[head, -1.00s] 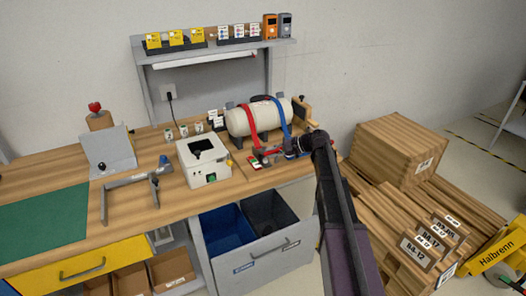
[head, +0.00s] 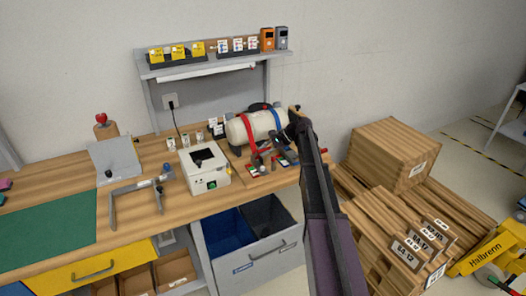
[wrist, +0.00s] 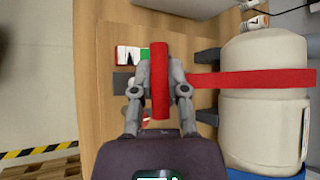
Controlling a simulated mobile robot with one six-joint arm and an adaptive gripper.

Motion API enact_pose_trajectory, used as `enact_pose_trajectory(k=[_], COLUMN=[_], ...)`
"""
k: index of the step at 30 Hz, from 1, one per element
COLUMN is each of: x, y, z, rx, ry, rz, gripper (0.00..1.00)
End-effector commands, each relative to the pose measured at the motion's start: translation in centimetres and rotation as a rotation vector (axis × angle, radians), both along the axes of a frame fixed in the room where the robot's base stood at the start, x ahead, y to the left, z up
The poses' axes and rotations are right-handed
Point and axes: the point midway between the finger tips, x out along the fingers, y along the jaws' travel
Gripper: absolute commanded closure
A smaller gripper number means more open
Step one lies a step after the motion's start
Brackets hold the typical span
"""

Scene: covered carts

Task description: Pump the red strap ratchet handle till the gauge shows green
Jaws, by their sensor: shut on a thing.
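In the wrist view my gripper (wrist: 160,66) is shut on the red ratchet handle (wrist: 159,95), with one finger on each side of the bar. The red strap (wrist: 250,79) runs right from the ratchet over the cream tank (wrist: 266,105). A small gauge card (wrist: 129,55) with white and green parts lies just beyond the handle.
A blue strap (head: 278,120) crosses the tank beside the red one. A white box (head: 203,180) with a dark top and a grey clamp frame (head: 118,205) stand to the left on the bench. Wooden crates (head: 388,150) stand on the floor at right.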

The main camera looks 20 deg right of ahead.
Motion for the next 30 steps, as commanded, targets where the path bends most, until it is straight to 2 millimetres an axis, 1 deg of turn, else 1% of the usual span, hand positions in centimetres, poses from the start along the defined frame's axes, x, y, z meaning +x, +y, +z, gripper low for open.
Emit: enact_pose_trajectory(k=[1, 13, 29, 30], x=[0.3, 2.1, 2.5, 2.5], y=[-0.1, -0.4, -0.7, -0.7], z=[0.6, 1.8, 1.8, 1.8], rx=[0.002, -0.001, -0.004, -0.004], ry=[0.008, 0.009, 0.008, 0.008], rz=[0.000, -0.010, -0.014, -0.014], gripper=[1.00, 1.00, 1.00, 0.72])
